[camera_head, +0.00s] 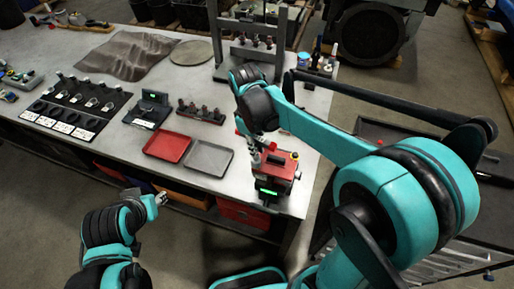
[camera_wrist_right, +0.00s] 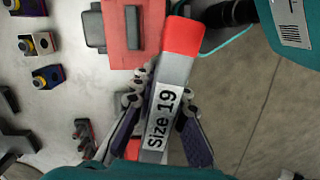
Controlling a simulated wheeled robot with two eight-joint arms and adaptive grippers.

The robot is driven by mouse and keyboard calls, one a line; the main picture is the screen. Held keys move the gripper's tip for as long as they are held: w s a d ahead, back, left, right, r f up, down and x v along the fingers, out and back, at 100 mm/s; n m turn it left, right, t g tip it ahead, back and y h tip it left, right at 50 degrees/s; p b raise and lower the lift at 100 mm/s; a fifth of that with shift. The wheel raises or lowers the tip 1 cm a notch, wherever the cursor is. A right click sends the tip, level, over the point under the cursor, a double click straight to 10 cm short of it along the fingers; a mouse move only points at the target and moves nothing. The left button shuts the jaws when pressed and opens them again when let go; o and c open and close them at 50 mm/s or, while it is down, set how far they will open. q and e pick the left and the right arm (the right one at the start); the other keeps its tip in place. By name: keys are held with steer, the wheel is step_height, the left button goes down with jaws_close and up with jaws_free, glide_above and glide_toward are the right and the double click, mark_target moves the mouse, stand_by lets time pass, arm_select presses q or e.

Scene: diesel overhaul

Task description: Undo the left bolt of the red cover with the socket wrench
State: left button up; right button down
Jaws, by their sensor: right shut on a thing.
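The red cover (camera_head: 277,166) tops a dark unit with a green light near the table's front right corner. A red block with dark parts, apparently the cover, also shows at the top of the right wrist view (camera_wrist_right: 118,48). My right gripper (camera_head: 259,143) is beside the cover's left part. In the right wrist view, its fingers (camera_wrist_right: 160,112) are shut on the socket wrench (camera_wrist_right: 166,105), a grey handle with red ends marked "Size 19". The socket end and the left bolt cannot be made out. My left gripper (camera_head: 158,198) is off the table's front edge, away from the cover; its jaws are too small to read.
A red tray (camera_head: 167,146) and a grey tray (camera_head: 208,157) lie left of the cover. A rack of sockets (camera_head: 201,113) stands behind them. A grey press frame (camera_head: 249,72) rises behind my right gripper. Bare tabletop lies near the front left of the trays.

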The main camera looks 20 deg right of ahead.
steer(key=n, duration=0.7)
steer(key=shift+t, duration=0.4)
steer(key=n, duration=0.7)
steer(key=shift+w+r+t, duration=0.1)
steer(key=shift+w+t, duration=0.05)
steer(key=shift+t, duration=0.25)
steer(key=n, duration=0.5)
steer(key=shift+w+p, duration=0.1)
steer(key=shift+p, duration=0.25)
steer(key=n, duration=0.4)
steer(key=shift+w+n+t+y, duration=0.1)
steer(key=shift+n+t+y, duration=0.2)
steer(key=shift+n+t, duration=0.1)
steer(key=shift+r, duration=0.15)
